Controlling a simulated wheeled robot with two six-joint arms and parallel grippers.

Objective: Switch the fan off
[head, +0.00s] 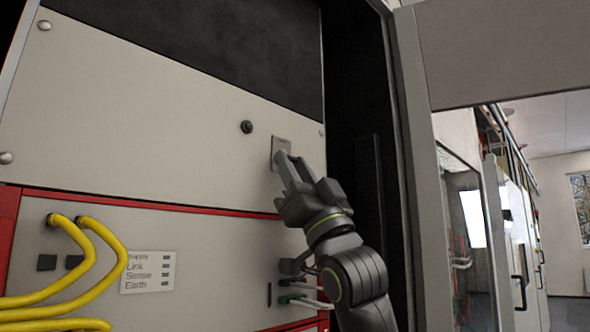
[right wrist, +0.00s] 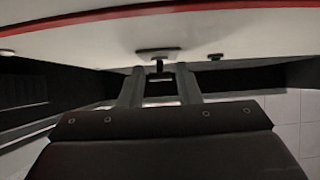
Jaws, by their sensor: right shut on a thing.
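The fan switch shows as a small grey plate (head: 281,142) on the pale upper panel, right of a round black knob. In the right wrist view its plate (right wrist: 160,53) has a short dark lever (right wrist: 158,67) sticking out. My right gripper (head: 285,158) reaches up from the lower right with its fingertips at the plate. In the right wrist view the fingers (right wrist: 159,72) stand on either side of the lever and are shut on it. The fingers partly hide the switch in the head view, and its setting cannot be told. My left gripper is not in view.
The round black knob (head: 247,127) sits left of the switch. Below a red edge, a lower panel (head: 200,240) carries yellow cables (head: 110,255) and a label (head: 148,272). Thin cables (head: 305,290) plug in near my right arm. The cabinet frame (head: 412,150) rises close on the right.

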